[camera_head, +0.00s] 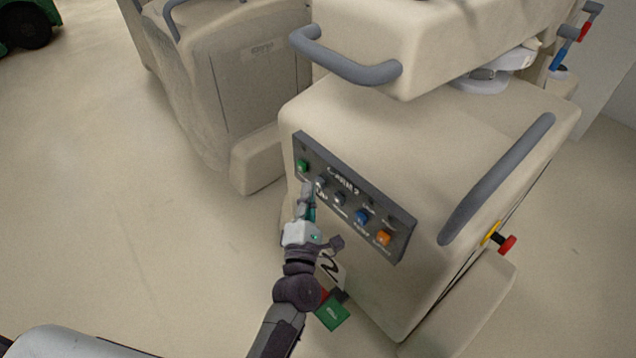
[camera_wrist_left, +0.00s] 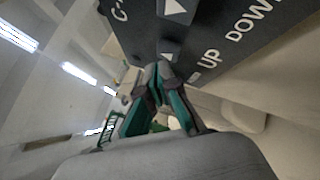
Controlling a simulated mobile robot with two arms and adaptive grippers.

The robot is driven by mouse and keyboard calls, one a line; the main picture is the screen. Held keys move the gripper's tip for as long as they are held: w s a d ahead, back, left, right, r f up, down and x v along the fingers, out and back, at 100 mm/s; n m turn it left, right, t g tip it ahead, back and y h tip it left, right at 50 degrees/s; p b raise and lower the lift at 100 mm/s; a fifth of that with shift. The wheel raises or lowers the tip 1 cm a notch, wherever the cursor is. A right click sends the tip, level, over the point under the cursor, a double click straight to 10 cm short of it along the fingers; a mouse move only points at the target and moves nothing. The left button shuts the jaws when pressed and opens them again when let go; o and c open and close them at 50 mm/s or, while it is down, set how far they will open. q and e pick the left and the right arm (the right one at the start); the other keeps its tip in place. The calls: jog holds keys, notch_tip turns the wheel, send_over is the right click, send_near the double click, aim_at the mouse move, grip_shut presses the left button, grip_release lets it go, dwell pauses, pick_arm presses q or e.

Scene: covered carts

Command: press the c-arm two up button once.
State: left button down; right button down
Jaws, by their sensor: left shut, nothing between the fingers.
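The dark control panel (camera_head: 350,200) labelled C-ARM 2 is on the sloped face of a beige cart. It carries a row of buttons: green (camera_head: 303,167), a grey one (camera_head: 320,182) by the UP label, another grey one (camera_head: 340,198), blue (camera_head: 362,216) and orange (camera_head: 384,237). My left gripper (camera_head: 306,190) is shut and empty, its tips in front of the panel's left end. In the left wrist view the shut fingertips (camera_wrist_left: 158,76) are close to the panel (camera_wrist_left: 215,35), near UP and a grey button (camera_wrist_left: 170,48). I cannot tell whether they touch. My right gripper is not in view.
A grey handle (camera_head: 497,180) runs along the cart's right side, near a red knob (camera_head: 508,244). A green pedal (camera_head: 332,313) is low beneath my left arm. Another covered cart (camera_head: 245,75) stands behind left.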

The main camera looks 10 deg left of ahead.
pick_arm(q)
jog(key=shift+w+d+r, duration=0.15)
jog(key=shift+w+d, duration=0.05)
jog(key=shift+w, duration=0.1)
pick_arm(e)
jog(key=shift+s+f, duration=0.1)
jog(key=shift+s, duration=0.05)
